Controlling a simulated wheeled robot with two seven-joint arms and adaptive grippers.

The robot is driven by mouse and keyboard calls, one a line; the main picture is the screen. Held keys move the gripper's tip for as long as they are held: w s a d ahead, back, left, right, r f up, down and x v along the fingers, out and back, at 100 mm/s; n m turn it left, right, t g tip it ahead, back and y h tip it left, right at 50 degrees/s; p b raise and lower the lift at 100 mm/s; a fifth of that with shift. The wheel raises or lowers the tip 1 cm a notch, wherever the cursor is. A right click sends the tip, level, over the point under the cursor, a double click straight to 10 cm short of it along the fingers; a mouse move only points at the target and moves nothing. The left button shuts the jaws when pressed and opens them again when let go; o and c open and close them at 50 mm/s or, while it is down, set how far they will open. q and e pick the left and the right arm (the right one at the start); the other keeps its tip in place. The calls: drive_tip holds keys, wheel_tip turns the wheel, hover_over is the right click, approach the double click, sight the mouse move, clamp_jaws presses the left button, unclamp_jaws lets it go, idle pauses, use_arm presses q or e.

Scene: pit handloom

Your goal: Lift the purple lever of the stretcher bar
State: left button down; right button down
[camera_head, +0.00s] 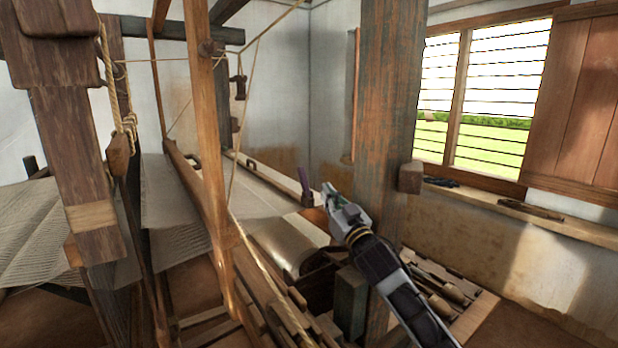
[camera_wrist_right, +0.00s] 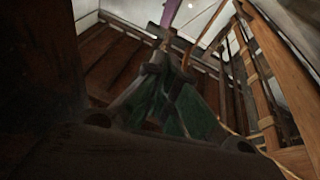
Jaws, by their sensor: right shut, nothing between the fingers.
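The purple lever (camera_head: 304,183) of the stretcher bar stands up, slightly tilted, above the cloth end of the loom in the head view. It also shows at the top of the right wrist view (camera_wrist_right: 171,12), just beyond the fingertips. My right gripper (camera_head: 327,190) is shut and empty, a little to the right of the lever in the head view. In the right wrist view its green-padded fingers (camera_wrist_right: 172,72) meet below the lever; I cannot tell whether they touch it. The rest of the stretcher bar is mostly hidden. My left gripper is not in view.
A thick wooden post (camera_head: 384,100) stands right behind my right arm. The slanting loom beam (camera_head: 208,150) and ropes (camera_head: 236,170) are to the left. A tray of wooden tools (camera_head: 470,310) lies at the lower right. The rolled cloth (camera_head: 285,240) lies below the lever.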

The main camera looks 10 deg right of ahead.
sight(304, 181)
drive_tip(key=shift+w, duration=0.25)
drive_tip(key=f+x, duration=0.1)
drive_tip(key=x, duration=0.7)
drive_tip(key=w+f+x, duration=0.1)
drive_tip(key=x, duration=0.3)
drive_tip(key=shift+w+f, duration=0.2)
drive_tip(key=shift+f, duration=0.05)
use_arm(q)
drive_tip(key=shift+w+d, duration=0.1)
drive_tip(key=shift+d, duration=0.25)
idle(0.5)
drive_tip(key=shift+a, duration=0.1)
